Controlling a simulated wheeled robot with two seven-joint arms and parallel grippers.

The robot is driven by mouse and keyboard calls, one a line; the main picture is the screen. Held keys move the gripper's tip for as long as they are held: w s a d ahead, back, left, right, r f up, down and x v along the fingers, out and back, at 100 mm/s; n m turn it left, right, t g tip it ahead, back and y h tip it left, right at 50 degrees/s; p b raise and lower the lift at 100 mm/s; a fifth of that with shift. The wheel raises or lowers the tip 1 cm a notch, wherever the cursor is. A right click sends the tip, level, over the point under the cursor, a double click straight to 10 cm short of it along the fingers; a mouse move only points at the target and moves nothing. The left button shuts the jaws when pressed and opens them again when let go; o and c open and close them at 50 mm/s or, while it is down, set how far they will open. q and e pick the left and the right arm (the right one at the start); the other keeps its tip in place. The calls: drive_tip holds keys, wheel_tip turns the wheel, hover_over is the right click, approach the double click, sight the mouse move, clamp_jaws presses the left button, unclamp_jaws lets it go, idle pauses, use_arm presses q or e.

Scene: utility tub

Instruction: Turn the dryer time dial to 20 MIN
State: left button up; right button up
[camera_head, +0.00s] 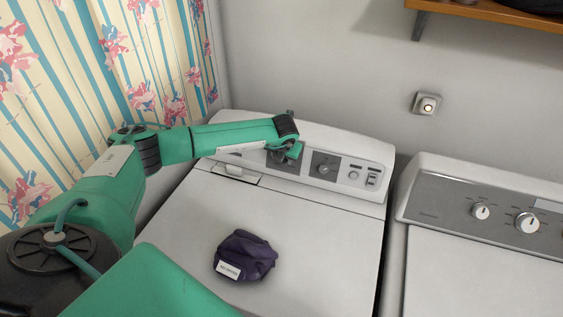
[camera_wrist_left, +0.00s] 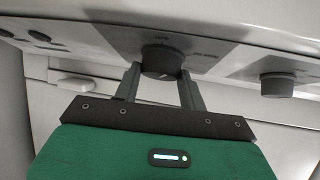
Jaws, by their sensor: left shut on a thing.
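My left gripper (camera_wrist_left: 161,90) is at the dryer's control panel, its two fingers on either side of a dark round dial (camera_wrist_left: 162,60) and shut on it. The dial's printed marks are too dark and small to read, so I cannot tell its setting. In the head view my left gripper (camera_head: 289,157) covers most of this dial on the left part of the white dryer's panel (camera_head: 375,152). A second dark dial (camera_wrist_left: 277,84) sits to the right in the wrist view and also shows in the head view (camera_head: 323,169). My right gripper is not in view.
A purple cloth bundle with a white tag (camera_head: 245,257) lies on the dryer top. A second white machine (camera_head: 480,212) with light knobs stands to the right. A wooden shelf (camera_head: 490,12) hangs at upper right. The striped floral curtain (camera_head: 110,75) is close to my left arm.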

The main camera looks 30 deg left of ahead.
use_arm(q)
drive_tip(key=m+y+b, duration=0.1)
drive_tip(key=b, duration=0.1)
drive_tip(key=m+y+b, duration=0.1)
drive_tip(key=y+b, duration=0.1)
drive_tip(key=b, duration=0.1)
drive_tip(key=f+m+y+b, duration=0.1)
drive_tip(key=b, duration=0.1)
drive_tip(key=shift+d+y+b, duration=0.3)
drive_tip(key=shift+b, duration=0.1)
drive_tip(key=shift+r+m+y+b, duration=0.1)
drive_tip(key=shift+m+y+b, duration=0.65)
drive_tip(key=shift+b, duration=0.3)
drive_tip(key=shift+r+m+t+y+b, duration=0.1)
drive_tip(key=shift+m+t+y+b, duration=0.25)
drive_tip(key=shift+m+b, duration=0.15)
drive_tip(key=o, duration=1)
drive_tip(key=shift+c, duration=0.2)
